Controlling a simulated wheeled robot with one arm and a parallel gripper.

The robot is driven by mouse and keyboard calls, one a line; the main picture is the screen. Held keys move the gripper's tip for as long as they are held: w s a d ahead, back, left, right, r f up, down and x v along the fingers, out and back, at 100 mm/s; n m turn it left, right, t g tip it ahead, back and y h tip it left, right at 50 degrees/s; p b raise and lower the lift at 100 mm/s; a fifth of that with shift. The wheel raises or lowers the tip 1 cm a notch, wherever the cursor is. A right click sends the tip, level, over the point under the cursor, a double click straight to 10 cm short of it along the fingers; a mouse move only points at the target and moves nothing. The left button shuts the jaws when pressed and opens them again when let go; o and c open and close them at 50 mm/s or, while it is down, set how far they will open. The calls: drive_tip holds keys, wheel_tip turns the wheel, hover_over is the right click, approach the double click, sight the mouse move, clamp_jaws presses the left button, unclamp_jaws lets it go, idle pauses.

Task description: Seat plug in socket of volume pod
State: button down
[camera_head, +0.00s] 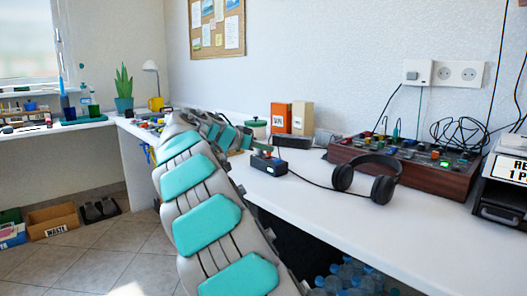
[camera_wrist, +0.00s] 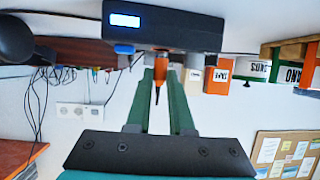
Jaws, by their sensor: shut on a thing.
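The volume pod (camera_head: 269,164) is a small black box with a lit display on the white desk, left of the headphones. In the wrist view, which is upside down, the pod (camera_wrist: 165,27) fills the top middle. My gripper (camera_wrist: 167,78) is shut on the plug (camera_wrist: 167,67), an orange body with a thin dark tail pointing back towards the wrist. The plug's front is at the near face of the pod; the socket is hidden, so I cannot tell how deep it sits. In the head view my gripper (camera_head: 259,151) is right behind the pod, and the plug is hidden.
Black headphones (camera_head: 368,178) lie right of the pod, with a cable between them. A wooden mixer box (camera_head: 405,165) stands behind them. Orange (camera_head: 281,118) and tan (camera_head: 302,118) boxes stand at the wall. The front of the desk is clear.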

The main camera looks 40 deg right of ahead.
drive_tip(key=shift+f, duration=0.4)
drive_tip(key=c, duration=1.1)
unclamp_jaws()
drive_tip(key=v, duration=1.2)
drive_tip(key=shift+s, duration=0.1)
